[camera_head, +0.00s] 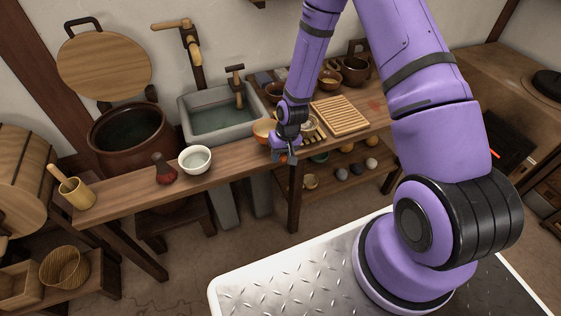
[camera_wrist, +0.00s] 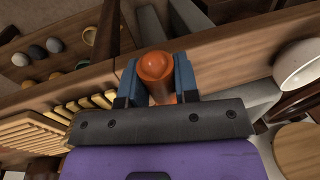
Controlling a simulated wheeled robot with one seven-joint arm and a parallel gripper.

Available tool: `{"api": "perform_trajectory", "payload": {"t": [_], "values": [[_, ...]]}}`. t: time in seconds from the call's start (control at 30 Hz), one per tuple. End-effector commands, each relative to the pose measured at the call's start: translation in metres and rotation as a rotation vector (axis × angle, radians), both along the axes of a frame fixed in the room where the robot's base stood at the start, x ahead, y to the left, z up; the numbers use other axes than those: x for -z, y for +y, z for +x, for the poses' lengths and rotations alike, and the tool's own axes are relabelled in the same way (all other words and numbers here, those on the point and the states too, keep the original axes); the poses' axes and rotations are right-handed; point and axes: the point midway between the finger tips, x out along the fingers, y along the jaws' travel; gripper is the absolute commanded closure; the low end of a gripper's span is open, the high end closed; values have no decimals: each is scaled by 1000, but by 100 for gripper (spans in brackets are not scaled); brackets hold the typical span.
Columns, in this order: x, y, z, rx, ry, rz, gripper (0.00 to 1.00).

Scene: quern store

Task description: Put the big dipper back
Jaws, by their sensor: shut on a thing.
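My gripper (camera_head: 284,158) is over the front edge of the long wooden counter, near its middle. In the wrist view my gripper (camera_wrist: 157,80) is shut on an orange-brown handle (camera_wrist: 155,66) with a rounded end, between its blue fingers. The rest of the held thing is hidden, so I cannot tell for sure that it is the big dipper. An orange bowl-like thing (camera_head: 262,131) shows just behind my gripper; I cannot tell whether it belongs to the handle. A pale wooden cup with a slanting stick (camera_head: 76,194) stands at the counter's left end.
A white bowl (camera_head: 195,159) and a dark red whisk-like thing (camera_head: 163,170) stand on the counter (camera_head: 125,190). Behind are a grey sink (camera_head: 185,112) and a brown water jar (camera_head: 110,152). A slatted wooden board (camera_head: 340,116) lies right of my gripper. Bare counter lies left of it.

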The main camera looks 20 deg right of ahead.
Motion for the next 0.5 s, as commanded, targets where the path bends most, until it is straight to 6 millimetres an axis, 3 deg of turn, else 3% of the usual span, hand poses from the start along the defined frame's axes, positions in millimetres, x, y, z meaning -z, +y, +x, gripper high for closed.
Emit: {"api": "perform_trajectory", "payload": {"t": [0.2,0.5], "values": [[29,1,-2,-1,5,0,100],[31,1,-2,-2,4,0,100]]}}
